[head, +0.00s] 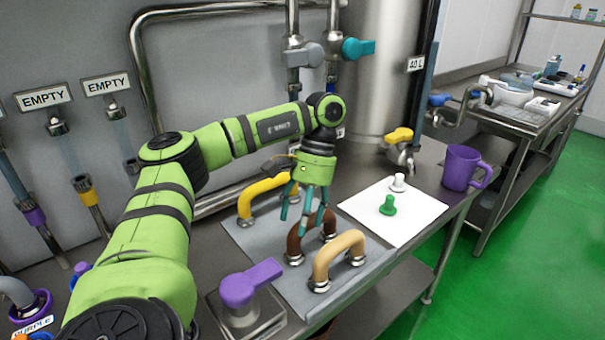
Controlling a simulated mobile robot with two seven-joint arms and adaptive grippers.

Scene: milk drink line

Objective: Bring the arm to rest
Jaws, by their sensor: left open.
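My left arm (145,240) is green and black and comes in from the lower left. It reaches over the steel counter and bends down at the wrist. My left gripper (302,222) points down, open, with teal fingers above the grey mat (262,262). The fingertips are close to the brown curved pipe (296,241); I cannot tell if they touch it. No object shows between the fingers. My right gripper is not in view.
A yellow pipe (264,188) and a tan pipe (335,255) also stand on the mat. A purple-handled valve (250,283) is in front. A white sheet (415,222) bears a green plug (388,205) and a white plug (398,182). A purple mug (461,168) stands right.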

